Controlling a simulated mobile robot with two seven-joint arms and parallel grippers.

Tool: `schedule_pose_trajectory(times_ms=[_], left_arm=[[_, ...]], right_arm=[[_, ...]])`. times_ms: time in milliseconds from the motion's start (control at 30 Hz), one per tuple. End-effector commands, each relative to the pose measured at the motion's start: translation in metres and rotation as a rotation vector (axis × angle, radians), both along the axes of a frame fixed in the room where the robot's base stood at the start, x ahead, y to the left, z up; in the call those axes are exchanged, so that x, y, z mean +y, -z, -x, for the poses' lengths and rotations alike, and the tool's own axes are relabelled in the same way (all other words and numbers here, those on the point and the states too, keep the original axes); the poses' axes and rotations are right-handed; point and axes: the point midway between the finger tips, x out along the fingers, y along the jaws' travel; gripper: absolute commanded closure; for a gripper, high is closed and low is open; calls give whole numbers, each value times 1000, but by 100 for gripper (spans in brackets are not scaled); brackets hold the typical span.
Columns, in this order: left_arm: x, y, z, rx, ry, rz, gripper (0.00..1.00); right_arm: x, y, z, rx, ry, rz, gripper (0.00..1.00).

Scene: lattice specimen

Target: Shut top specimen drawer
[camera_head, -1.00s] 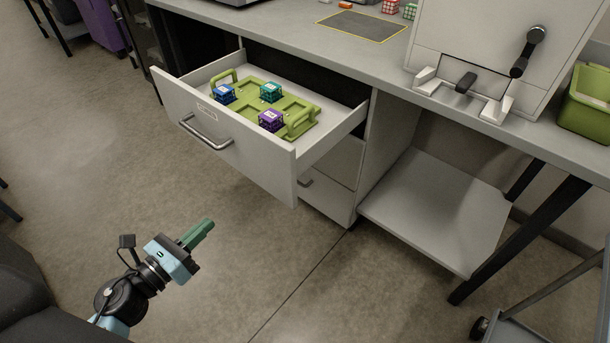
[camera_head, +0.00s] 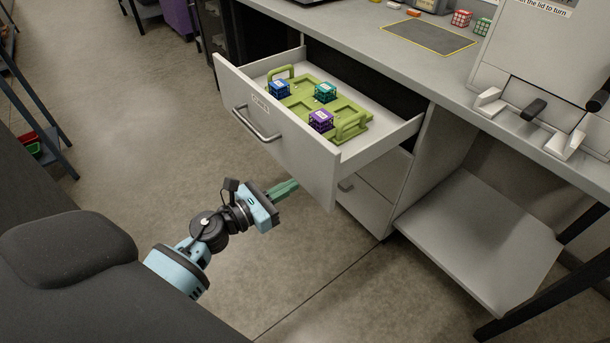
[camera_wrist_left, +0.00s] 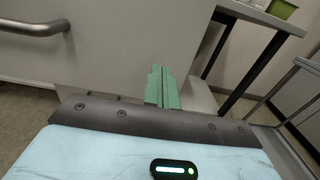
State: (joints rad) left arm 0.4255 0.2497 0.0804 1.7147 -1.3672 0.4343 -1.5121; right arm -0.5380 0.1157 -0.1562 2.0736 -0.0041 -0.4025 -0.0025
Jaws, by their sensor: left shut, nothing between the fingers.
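The top specimen drawer (camera_head: 285,140) is pulled far out of the cabinet under the bench. Its bar handle (camera_head: 257,124) is on the front panel. Inside lies a green tray (camera_head: 301,105) holding a blue, a teal and a purple lattice cube. My left gripper (camera_head: 284,188) is shut and empty, with its green fingers pointing at the lower right part of the drawer front. In the left wrist view the fingers (camera_wrist_left: 161,88) are in front of the drawer panel near its right edge, with the handle (camera_wrist_left: 35,27) at upper left. I cannot tell whether they touch. My right gripper is not in view.
A closed lower drawer (camera_head: 378,187) sits beneath. An open shelf (camera_head: 480,235) is to its right. The bench top (camera_head: 400,65) carries a grey machine (camera_head: 545,70) and a dark mat (camera_head: 430,36). The floor before the drawer is clear.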

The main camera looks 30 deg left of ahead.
Motion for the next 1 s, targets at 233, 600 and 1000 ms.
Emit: schedule_pose_trajectory(times_ms=[233,600,1000], left_arm=[[-15,-1,-36,0,0,2,100],[-22,1,-50,2,1,1,100],[-23,1,-54,1,1,1,100]], right_arm=[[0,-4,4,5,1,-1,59],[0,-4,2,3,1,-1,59],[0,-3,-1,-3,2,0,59]])
